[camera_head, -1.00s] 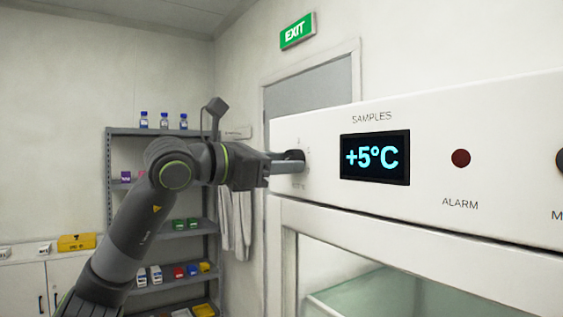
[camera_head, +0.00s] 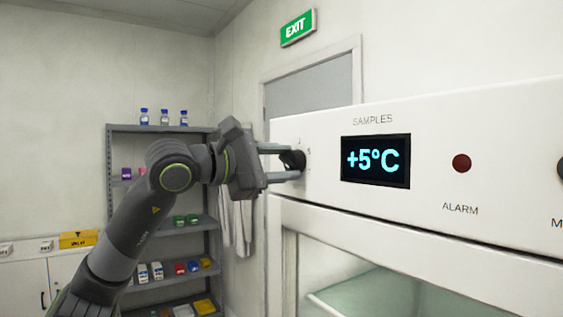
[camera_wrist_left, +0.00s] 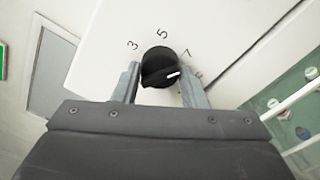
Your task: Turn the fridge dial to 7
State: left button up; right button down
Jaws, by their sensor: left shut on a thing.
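The black fridge dial (camera_wrist_left: 158,62) sits on the white panel among the printed marks 3, 5 and 7, with another mark partly hidden beside my right-hand finger. Its white pointer line faces right, near or just past the 7; I cannot tell exactly. My left gripper (camera_wrist_left: 160,72) is shut on the dial, one finger on each side. In the head view the dial (camera_head: 292,159) is at the panel's left end, and my left gripper (camera_head: 299,162) reaches it from the left, fingers one above the other. My right gripper is not in view.
The fridge panel (camera_head: 430,135) carries a display (camera_head: 375,160) reading +5°C under SAMPLES and a dark red ALARM lamp (camera_head: 461,163). A glass-fronted compartment is below. A shelf rack (camera_head: 160,129) with bottles and boxes stands behind my left arm.

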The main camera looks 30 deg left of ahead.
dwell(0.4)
pick_arm(q)
jog(key=o, duration=1)
jog(key=shift+c, duration=0.2)
jog(key=b+v, duration=1.1)
jog(key=v, duration=0.6)
jog(key=shift+s, duration=0.2)
jog(key=shift+a+f, duration=0.1)
jog(key=shift+a, duration=0.05)
